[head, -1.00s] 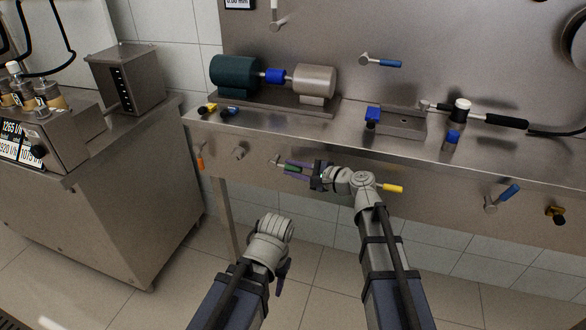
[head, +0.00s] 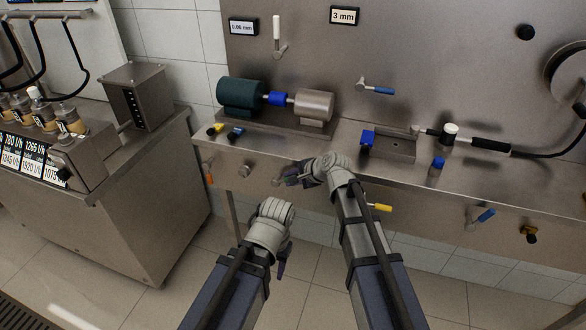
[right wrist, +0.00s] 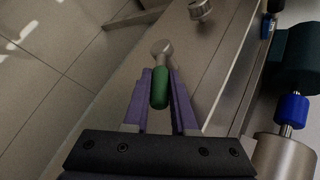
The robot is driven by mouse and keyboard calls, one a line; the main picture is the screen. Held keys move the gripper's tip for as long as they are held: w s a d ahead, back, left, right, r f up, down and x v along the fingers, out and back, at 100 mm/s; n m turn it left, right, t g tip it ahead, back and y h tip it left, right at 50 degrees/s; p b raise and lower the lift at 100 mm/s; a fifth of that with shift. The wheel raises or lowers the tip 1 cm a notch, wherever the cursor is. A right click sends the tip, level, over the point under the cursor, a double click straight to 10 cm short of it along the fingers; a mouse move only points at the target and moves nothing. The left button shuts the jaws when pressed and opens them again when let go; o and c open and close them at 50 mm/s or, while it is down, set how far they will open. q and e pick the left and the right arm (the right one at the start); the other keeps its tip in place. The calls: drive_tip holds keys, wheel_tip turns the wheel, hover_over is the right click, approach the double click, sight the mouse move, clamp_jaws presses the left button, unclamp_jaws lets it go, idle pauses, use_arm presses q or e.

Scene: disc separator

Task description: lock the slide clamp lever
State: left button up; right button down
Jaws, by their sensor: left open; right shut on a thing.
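A lever with a green handle (right wrist: 160,92) and a round metal head (right wrist: 162,47) is on the front face of the steel bench. My right gripper (right wrist: 160,95) is shut on the green handle, which lies between its two purple fingers in the right wrist view. In the head view my right gripper (head: 291,178) is at the bench front, and its fingers mostly hide the handle. My left gripper (head: 283,262) is open and empty, low in front of the bench and apart from it. No label shows which lever is the slide clamp lever.
The bench front also carries an orange-handled lever (head: 209,174), a metal knob (head: 245,170), a yellow-handled lever (head: 380,208) and a blue-handled lever (head: 484,216). A motor (head: 240,96) stands on the bench top. A steel cabinet (head: 150,220) is at left.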

sight(281, 180)
drive_tip(key=r+h+p, duration=0.1)
drive_tip(key=a+r+g+h+p, duration=0.1)
drive_tip(key=p, duration=0.1)
drive_tip(key=shift+w+a+n+h+p, duration=0.2)
drive_tip(key=shift+w+n+h+p, duration=0.05)
drive_tip(key=shift+n+h+p, duration=0.05)
drive_tip(key=shift+w+a+r+g+h+p, duration=0.1)
drive_tip(key=shift+a+g+h+p, duration=0.25)
drive_tip(key=shift+h+p, duration=0.35)
drive_tip(key=shift+a+g+h+p, duration=0.25)
drive_tip(key=shift+g+h+p, duration=0.1)
drive_tip(key=shift+h+p, duration=0.35)
use_arm(q)
wheel_tip(281, 180, up, 8)
drive_tip(key=shift+a, duration=0.35)
use_arm(e)
drive_tip(key=shift+w+a+r+n+h, duration=0.1)
drive_tip(key=shift+a+n+h, duration=0.2)
drive_tip(key=shift+h, duration=0.3)
use_arm(q)
drive_tip(key=shift+w, duration=0.1)
use_arm(e)
drive_tip(key=c, duration=0.7)
unclamp_jaws()
use_arm(q)
drive_tip(key=shift+r, duration=0.1)
use_arm(e)
drive_tip(key=shift+r, duration=0.1)
